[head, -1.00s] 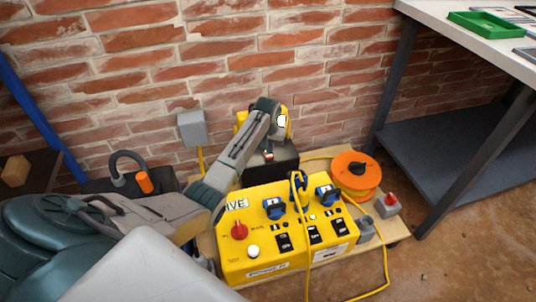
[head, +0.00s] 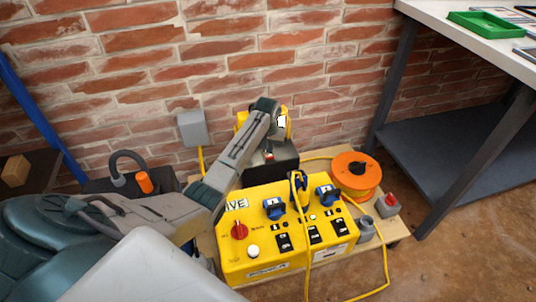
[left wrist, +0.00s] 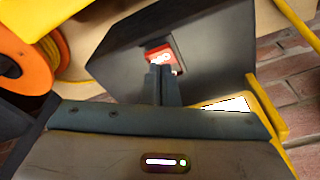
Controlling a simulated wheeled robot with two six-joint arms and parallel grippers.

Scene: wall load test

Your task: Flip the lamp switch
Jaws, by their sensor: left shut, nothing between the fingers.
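The lamp (head: 285,131) has a yellow housing with a bright white face and stands behind a black box (head: 285,160) near the brick wall. A small red and white switch (head: 269,156) is on the black box. The switch also shows in the left wrist view (left wrist: 158,54), in a red frame. My left gripper (left wrist: 162,72) is shut and empty, with its fingertips right at the switch's lower edge. I cannot tell whether they touch it. The fingers cover part of the switch there. My right gripper is not in view.
A yellow control box (head: 233,265) with a red knob, blue sockets and black switches stands in front. An orange cable reel (head: 343,183) is to its right. Yellow cables cross the area. A grey wall box (head: 192,128) and a workbench (head: 500,45) flank it.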

